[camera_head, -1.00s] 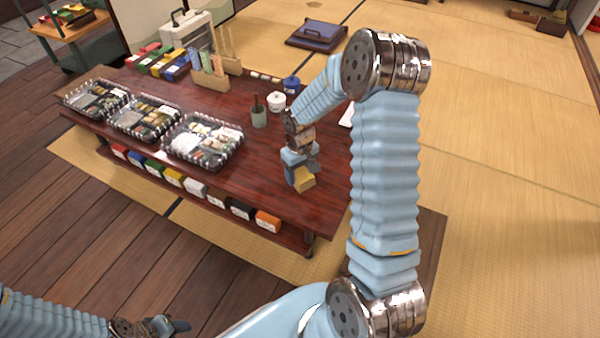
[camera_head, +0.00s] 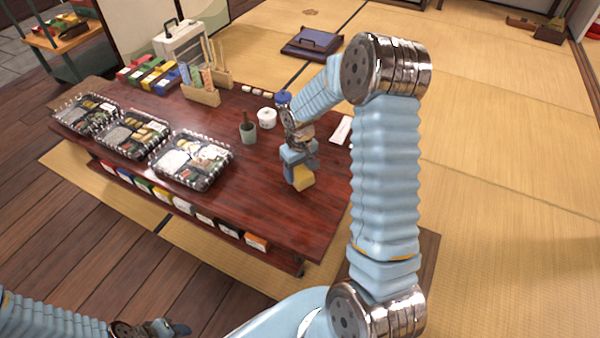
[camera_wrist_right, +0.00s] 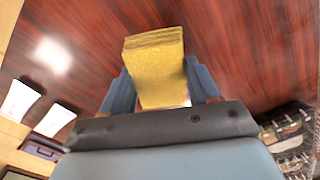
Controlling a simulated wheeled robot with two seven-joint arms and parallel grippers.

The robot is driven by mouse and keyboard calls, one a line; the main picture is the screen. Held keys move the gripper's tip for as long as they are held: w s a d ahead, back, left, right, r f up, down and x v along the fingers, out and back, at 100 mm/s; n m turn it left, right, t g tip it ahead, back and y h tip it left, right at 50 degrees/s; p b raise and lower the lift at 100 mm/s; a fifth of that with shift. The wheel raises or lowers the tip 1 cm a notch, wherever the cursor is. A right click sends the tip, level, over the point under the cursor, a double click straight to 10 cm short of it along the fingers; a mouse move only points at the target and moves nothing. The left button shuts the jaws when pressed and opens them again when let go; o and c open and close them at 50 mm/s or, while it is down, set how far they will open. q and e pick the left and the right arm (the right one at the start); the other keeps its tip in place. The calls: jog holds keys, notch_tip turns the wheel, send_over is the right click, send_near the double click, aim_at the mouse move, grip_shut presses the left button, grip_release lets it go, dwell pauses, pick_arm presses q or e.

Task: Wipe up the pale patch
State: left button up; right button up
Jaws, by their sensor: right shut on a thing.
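My right gripper (camera_head: 300,160) is shut on a yellow sponge (camera_head: 302,178), over the right part of the dark red table (camera_head: 265,205). In the right wrist view the sponge (camera_wrist_right: 157,65) sticks out beyond the blue fingers. I cannot tell whether it touches the tabletop. A soft bright spot (camera_wrist_right: 53,55) shows on the table in that view; I cannot tell whether it is the pale patch or glare. No clear patch shows in the head view. My left gripper (camera_head: 165,328) is at the bottom edge, away from the table; its jaw opening is unclear.
Clear bento boxes (camera_head: 192,160) line the table's left and front. A green cup (camera_head: 248,130), a white pot (camera_head: 267,117) and a blue pot (camera_head: 283,98) stand behind the sponge. A white card-like thing (camera_head: 341,130) lies at the right edge. The front right tabletop is bare.

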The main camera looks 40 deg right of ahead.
aim_at(299, 171)
pick_arm(q)
jog(key=shift+s+d+r+p, duration=0.15)
jog(key=shift+d+r+p, duration=0.1)
jog(key=shift+r+p, duration=0.3)
jog(key=shift+s+d+r+p, duration=0.15)
jog(key=shift+d+r+p, duration=0.1)
jog(key=shift+r+p, duration=0.3)
jog(key=shift+s+d+r+p, duration=0.15)
jog(key=shift+d+r+p, duration=0.1)
jog(key=shift+r+p, duration=0.3)
pick_arm(e)
jog(key=shift+r, duration=2.55)
